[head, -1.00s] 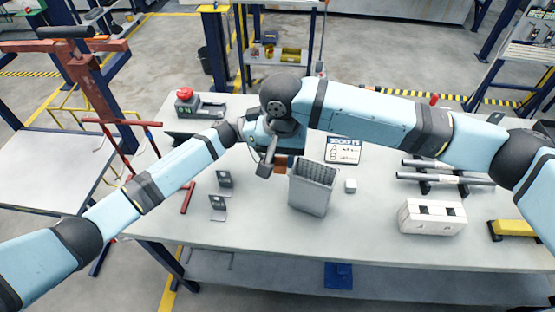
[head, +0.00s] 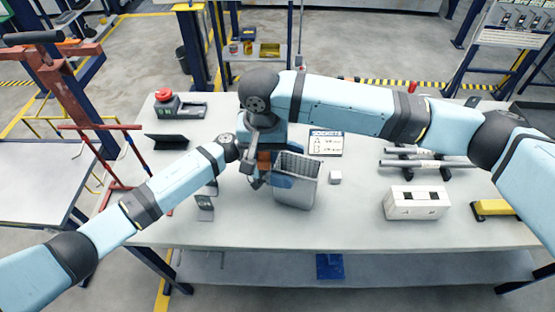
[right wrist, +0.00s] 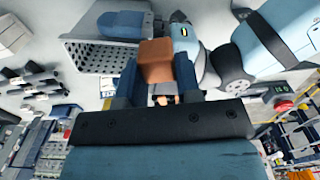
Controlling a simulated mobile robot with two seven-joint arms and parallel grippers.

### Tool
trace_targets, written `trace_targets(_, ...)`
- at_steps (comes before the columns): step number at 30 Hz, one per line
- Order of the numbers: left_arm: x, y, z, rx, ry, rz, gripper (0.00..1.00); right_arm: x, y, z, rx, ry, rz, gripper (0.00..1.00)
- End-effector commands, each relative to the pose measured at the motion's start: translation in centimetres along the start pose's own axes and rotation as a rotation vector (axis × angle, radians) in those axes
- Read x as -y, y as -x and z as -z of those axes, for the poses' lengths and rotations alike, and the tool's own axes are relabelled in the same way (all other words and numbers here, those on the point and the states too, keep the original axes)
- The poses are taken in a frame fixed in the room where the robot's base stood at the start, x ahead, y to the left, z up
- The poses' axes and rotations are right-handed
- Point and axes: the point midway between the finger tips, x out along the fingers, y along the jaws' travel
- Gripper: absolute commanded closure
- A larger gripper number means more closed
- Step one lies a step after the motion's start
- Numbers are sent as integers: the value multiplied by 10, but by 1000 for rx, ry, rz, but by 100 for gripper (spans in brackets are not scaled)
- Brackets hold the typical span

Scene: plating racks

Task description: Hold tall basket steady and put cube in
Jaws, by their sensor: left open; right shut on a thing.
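The tall basket (head: 298,194) is grey and perforated and stands upright on the table, left of its middle. In the right wrist view the basket (right wrist: 92,54) is at upper left. My right gripper (head: 264,154) is shut on an orange-brown cube, left of the basket's rim. The cube (right wrist: 156,62) shows clearly between the fingers in the right wrist view. My left gripper (head: 272,181) is open at the basket's left side, with a blue finger in front of its wall; whether it touches cannot be told. The right forearm partly hides this area.
A small white block (head: 335,177) sits right of the basket. A white box with slots (head: 415,203) and metal bars (head: 425,164) stand farther right. A sign (head: 326,143) lies behind the basket. A grey metal bracket (head: 205,207) stands left. The front middle of the table is clear.

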Motion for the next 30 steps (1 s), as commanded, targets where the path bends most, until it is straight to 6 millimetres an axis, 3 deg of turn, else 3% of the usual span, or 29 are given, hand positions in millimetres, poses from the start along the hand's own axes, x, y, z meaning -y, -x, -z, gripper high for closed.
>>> trace_targets(9, 0, -3, 0, -1, 0, 1, 6, 0, 0, 0, 0, 0, 1, 99)
trace_targets(17, 0, -3, 0, -1, 0, 1, 65, 0, 0, 0, 0, 0, 1, 99)
trace_targets(18, 0, -3, 0, -1, 0, 1, 32, 0, 0, 0, 0, 0, 1, 99)
trace_targets(21, 0, -3, 0, -1, 0, 1, 13, 0, 0, 0, 0, 0, 1, 99)
trace_targets(30, 0, -3, 0, -1, 0, 1, 13, 0, 0, 0, 0, 0, 1, 99)
